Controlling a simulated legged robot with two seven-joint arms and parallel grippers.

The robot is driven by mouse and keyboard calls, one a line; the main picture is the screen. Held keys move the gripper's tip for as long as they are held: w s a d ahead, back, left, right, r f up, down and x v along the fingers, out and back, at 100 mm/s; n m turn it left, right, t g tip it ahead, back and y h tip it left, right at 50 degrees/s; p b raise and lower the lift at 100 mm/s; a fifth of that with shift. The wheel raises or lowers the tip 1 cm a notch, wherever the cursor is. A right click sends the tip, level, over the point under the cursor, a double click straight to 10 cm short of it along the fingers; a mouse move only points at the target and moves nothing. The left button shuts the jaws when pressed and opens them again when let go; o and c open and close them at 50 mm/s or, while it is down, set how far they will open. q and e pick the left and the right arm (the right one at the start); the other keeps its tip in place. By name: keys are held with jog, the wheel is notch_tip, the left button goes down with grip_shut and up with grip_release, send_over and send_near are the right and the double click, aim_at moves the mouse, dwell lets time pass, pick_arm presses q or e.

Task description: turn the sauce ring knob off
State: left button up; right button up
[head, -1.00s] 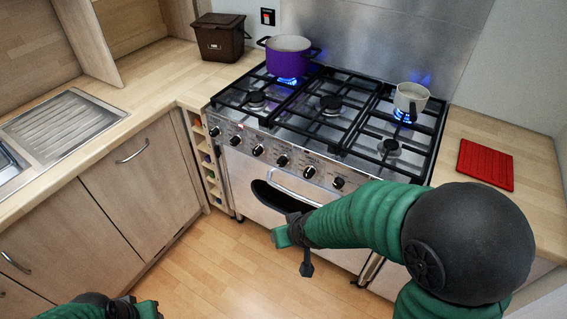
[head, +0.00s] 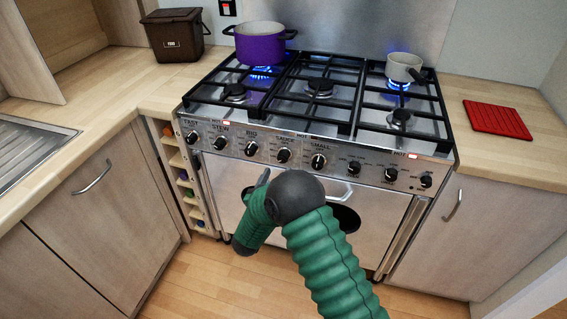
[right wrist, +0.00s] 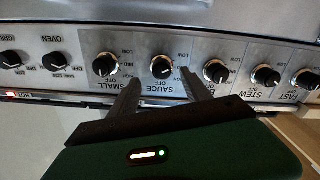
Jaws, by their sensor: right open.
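The sauce ring knob (head: 284,155) is black and round, on the cooker's steel front panel between the big and small knobs. In the head view my right gripper (head: 264,178) shows just below the knob, mostly hidden by my arm. My left gripper is out of view.
A purple pot (head: 260,46) stands over a blue flame at the back left. A pale saucepan (head: 404,67) stands over another flame at the right. The small knob (head: 318,161) and big knob (head: 251,148) are close neighbours. The oven handle (head: 340,194) lies below.

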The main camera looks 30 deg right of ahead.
aim_at(281, 161)
jog(key=b+x, duration=0.1)
jog(key=x, duration=0.5)
jog(key=shift+w+d+r, duration=0.1)
jog(key=shift+w+r, duration=0.05)
jog(key=shift+w, duration=0.3)
jog(key=shift+d, duration=0.35)
jog(key=shift+a, duration=0.25)
jog(key=c, duration=1.2)
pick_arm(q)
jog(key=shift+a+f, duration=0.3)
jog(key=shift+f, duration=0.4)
pick_arm(e)
jog(key=shift+o, duration=0.2)
